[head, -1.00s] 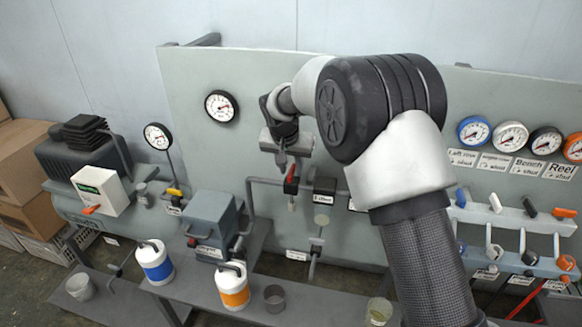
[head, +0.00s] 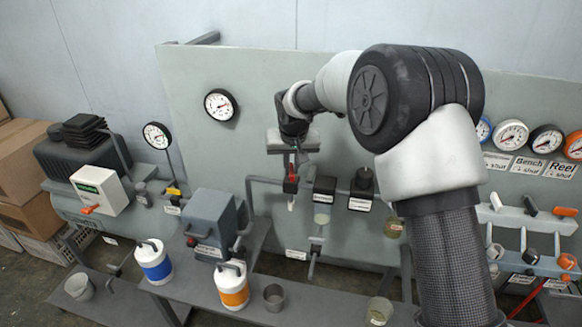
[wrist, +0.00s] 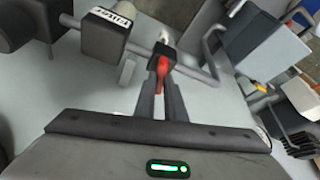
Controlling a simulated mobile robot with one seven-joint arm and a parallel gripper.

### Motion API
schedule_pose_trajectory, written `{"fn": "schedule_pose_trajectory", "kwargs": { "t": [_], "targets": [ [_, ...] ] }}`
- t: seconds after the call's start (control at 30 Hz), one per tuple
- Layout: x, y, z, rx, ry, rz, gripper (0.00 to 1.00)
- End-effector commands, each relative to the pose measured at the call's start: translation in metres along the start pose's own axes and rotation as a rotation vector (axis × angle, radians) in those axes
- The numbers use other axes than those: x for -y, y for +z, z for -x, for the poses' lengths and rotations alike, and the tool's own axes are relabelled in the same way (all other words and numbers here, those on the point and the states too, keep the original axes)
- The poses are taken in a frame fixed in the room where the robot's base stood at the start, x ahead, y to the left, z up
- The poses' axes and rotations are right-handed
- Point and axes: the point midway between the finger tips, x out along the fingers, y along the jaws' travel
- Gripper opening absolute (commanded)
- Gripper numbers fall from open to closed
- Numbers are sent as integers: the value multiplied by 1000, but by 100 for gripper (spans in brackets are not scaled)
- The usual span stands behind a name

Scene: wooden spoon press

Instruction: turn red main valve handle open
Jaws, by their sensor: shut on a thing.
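The red main valve handle (head: 290,185) sits on the pipe at the middle of the grey panel. It stands roughly upright in the head view, and it also shows in the wrist view (wrist: 162,70). My gripper (head: 292,170) comes down on it from above. In the wrist view the two fingers of my gripper (wrist: 162,88) are close together with the red handle between their tips. A dark valve body (wrist: 162,52) lies just beyond the handle. The exact contact is partly hidden in the head view.
A filter housing (head: 324,198) stands just right of the valve, with another dark-capped unit (head: 362,192) further right. A grey box (head: 213,220) stands at lower left. A round gauge (head: 220,105) hangs above. My forearm covers part of the right panel.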

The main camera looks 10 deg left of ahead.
Motion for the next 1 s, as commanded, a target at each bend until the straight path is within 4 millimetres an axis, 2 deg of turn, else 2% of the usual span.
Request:
{"fn": "schedule_pose_trajectory", "kwargs": {
  "t": [1.0],
  "targets": [
    [-7,-4,0,-1,-368,880,0]
  ]
}}
